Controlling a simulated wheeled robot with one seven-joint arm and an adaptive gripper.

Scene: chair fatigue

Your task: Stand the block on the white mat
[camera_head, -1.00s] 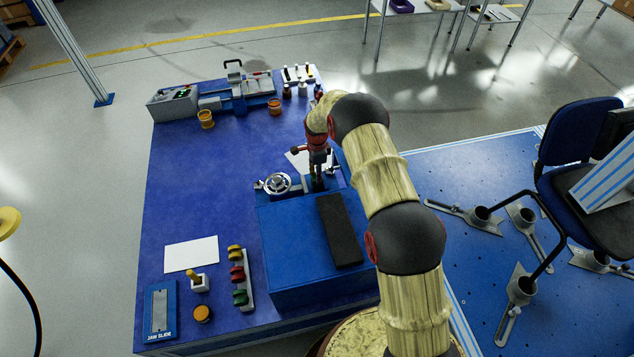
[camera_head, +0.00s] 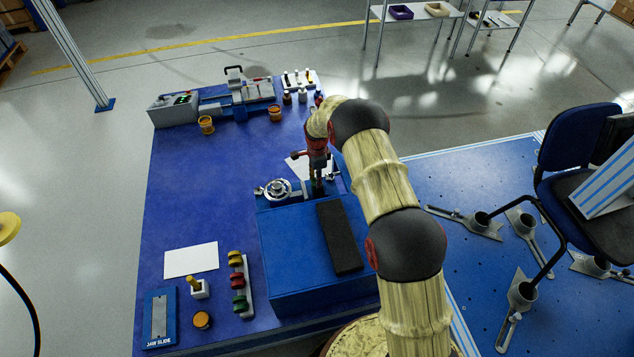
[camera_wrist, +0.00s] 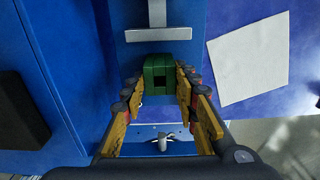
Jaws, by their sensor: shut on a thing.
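A green block (camera_wrist: 158,75) with a dark square opening sits between the fingertips of my gripper (camera_wrist: 158,86) in the wrist view. My gripper is shut on it, with orange fingers at its left and right sides. In the head view my gripper (camera_head: 317,176) points down at the blue fixture behind the big blue box; the block is mostly hidden there. One white mat (camera_wrist: 248,60) lies right of the block in the wrist view, and partly shows behind my gripper in the head view (camera_head: 296,167). Another white mat (camera_head: 191,259) lies bare at the front left.
A blue box (camera_head: 290,245) with a black pad (camera_head: 339,238) stands in front of my gripper. A grey T-shaped piece (camera_wrist: 158,32) is close beyond the block. A handwheel (camera_head: 278,189) is to the left. The table's middle left is clear.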

